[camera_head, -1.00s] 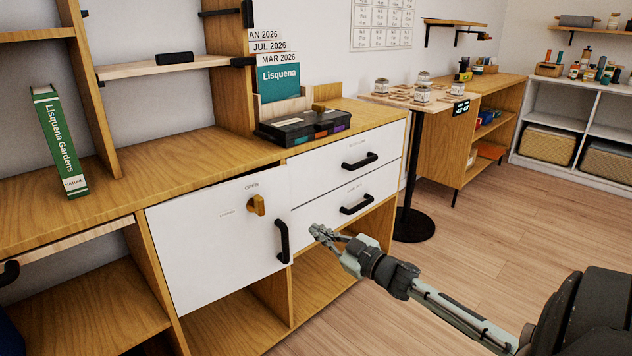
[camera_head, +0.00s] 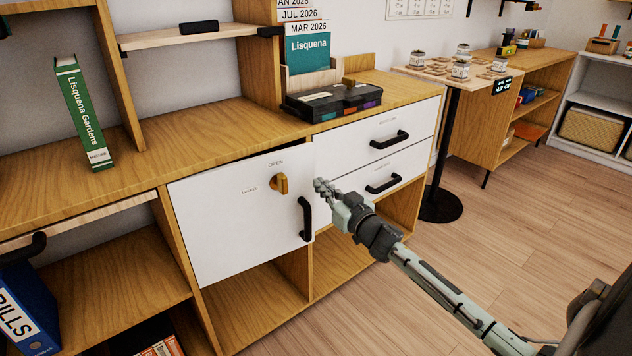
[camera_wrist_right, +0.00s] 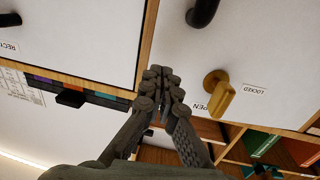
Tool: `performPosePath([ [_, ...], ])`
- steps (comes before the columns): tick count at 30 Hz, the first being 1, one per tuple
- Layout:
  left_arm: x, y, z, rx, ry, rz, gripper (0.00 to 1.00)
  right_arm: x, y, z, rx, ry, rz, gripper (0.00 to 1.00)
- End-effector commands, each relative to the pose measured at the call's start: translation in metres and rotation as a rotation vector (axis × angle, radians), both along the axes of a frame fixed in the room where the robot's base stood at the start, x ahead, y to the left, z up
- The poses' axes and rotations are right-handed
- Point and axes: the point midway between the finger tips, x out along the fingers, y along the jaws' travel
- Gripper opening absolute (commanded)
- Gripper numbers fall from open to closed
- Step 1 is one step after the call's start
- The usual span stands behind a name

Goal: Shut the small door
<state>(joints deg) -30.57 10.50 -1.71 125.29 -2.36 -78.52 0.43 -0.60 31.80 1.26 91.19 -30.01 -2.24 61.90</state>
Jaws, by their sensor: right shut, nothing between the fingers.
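The small white door (camera_head: 235,225) is in the cabinet front, left of the drawers. It stands slightly ajar, with a dark gap along its top edge. It has a black bar handle (camera_head: 305,218) near its right edge and a brass turn knob (camera_head: 279,183) below the OPEN label. The wrist view also shows the knob (camera_wrist_right: 219,95), its lever towards OPEN and away from LOCKED. My right gripper (camera_head: 321,187) is shut and empty, by the door's right edge, above and right of the handle. Its fingertips (camera_wrist_right: 160,72) show no clear contact. My left gripper is not in view.
Two white drawers (camera_head: 350,155) with black handles are right of the door. A black organiser case (camera_head: 332,103) and a green book (camera_head: 83,115) stand on the cabinet top. Open compartments lie below. A round-based stand (camera_head: 440,206) is right of the cabinet. The floor in front is clear.

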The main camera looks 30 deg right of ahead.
Motion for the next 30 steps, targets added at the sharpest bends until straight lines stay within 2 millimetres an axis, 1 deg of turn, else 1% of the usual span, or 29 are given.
performPosePath([
  [1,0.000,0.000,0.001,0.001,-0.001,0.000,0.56,0.009,-0.001,0.001,-0.003,-0.001,0.000,0.00],
  [6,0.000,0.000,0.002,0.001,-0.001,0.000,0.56,0.026,-0.001,0.000,-0.002,0.000,0.000,0.00],
  [10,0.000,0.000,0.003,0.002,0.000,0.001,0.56,0.030,-0.001,0.000,-0.001,0.000,0.001,0.00],
  [20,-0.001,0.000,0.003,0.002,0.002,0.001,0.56,0.031,-0.001,0.000,-0.002,0.000,0.004,0.00],
  [23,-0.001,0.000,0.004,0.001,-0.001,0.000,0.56,0.041,-0.003,0.001,-0.003,0.002,0.028,0.00],
  [25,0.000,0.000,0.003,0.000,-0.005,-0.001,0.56,0.052,-0.004,0.002,-0.005,0.001,0.059,0.00],
  [30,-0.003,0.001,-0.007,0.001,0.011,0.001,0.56,0.075,-0.005,0.001,-0.004,0.000,0.128,0.00],
])
